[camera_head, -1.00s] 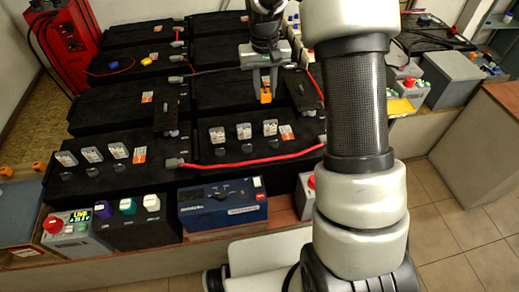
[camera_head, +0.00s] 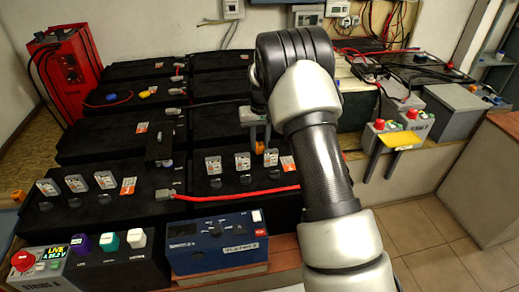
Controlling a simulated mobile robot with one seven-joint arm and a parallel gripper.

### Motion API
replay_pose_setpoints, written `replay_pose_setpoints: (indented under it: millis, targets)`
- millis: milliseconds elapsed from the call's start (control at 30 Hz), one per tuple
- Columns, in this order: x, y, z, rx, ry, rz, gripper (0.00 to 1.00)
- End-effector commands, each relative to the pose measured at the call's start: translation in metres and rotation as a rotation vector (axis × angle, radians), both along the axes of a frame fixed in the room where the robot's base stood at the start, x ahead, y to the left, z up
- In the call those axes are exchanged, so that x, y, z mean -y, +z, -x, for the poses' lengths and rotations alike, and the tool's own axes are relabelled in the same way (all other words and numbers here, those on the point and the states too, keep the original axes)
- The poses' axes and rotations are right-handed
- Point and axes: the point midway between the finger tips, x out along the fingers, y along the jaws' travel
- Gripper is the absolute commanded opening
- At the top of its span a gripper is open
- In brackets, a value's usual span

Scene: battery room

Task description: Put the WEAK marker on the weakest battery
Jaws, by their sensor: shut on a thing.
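My gripper (camera_head: 259,135) points down over the right column of batteries, partly hidden behind my own wrist. It is shut on a small orange piece (camera_head: 259,148), likely the WEAK marker; its lettering is too small to read. The piece is low, around the line between the front right battery (camera_head: 225,185) and the one behind it (camera_head: 215,122); I cannot tell if it touches either. The other black batteries stand in rows, such as the front left one (camera_head: 100,205) and the one behind it (camera_head: 100,142). Which is weakest does not show.
A red cable (camera_head: 235,194) crosses the front batteries, which carry upright caps or tags. A yellow plate (camera_head: 403,141) sits at right by a button box. A red charger (camera_head: 65,75) stands back left.

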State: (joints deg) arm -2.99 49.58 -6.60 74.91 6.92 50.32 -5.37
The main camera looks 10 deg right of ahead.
Motion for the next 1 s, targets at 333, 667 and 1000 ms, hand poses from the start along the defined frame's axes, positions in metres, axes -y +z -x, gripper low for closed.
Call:
replay_pose_setpoints:
  millis: [333, 667, 1000]
  targets:
    - [0.000, -0.020, 0.000, 0.001, 0.000, 0.000, 0.03]
    - [0.000, -0.023, 0.000, 0.001, 0.000, 0.000, 0.43]
    - [0.000, -0.017, 0.000, 0.001, 0.000, 0.000, 0.43]
